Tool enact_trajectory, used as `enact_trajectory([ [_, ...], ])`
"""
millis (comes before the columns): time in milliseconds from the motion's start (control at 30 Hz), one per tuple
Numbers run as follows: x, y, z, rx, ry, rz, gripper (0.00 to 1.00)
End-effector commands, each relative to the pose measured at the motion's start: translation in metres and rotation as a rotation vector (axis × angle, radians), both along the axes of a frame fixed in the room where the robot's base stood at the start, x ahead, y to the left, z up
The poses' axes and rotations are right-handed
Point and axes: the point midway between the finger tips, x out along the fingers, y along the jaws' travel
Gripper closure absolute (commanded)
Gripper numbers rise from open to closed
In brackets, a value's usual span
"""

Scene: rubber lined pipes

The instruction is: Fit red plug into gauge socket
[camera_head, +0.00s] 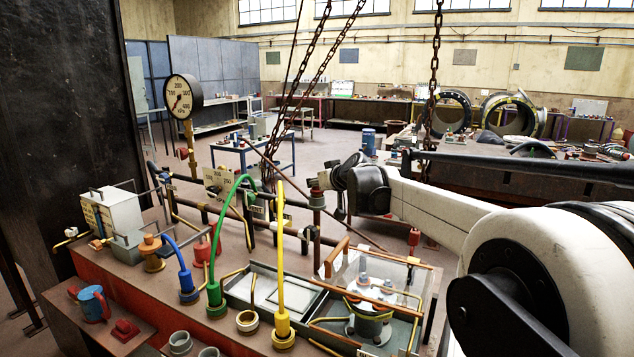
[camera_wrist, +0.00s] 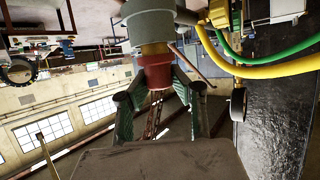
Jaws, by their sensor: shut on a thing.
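My gripper (camera_wrist: 158,82) is shut on the red plug (camera_wrist: 157,74), with one dark ribbed finger on each side. In the wrist view a brass-yellow band and a wide grey-green cylinder sit in line just beyond the plug. I cannot tell whether the plug touches the cylinder or is inside it. In the head view my gripper (camera_head: 326,180) is at the end of the white arm, beside an upright pipe fitting (camera_head: 317,200); the plug is small and mostly hidden there.
A clear-lidded box (camera_head: 375,268) stands below the arm. Chains (camera_head: 300,80) hang behind. A grey box (camera_head: 108,215) stands left.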

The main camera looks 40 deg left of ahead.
Motion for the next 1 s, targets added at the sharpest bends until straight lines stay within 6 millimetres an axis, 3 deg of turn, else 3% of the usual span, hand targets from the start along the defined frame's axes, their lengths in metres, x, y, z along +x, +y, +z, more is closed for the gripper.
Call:
enact_trajectory([
  [233,0.0,0.0,-0.006,0.0,0.0,0.0,1.0],
  [267,0.0,0.0,-0.006,0.0,0.0,0.0,0.8],
  [433,0.0,0.0,-0.005,0.0,0.0,0.0,0.59],
  [767,-0.001,-0.003,-0.004,0.0,0.0,0.0,0.59],
  [1000,-0.01,-0.025,0.006,-0.001,0.0,-0.001,0.59],
])
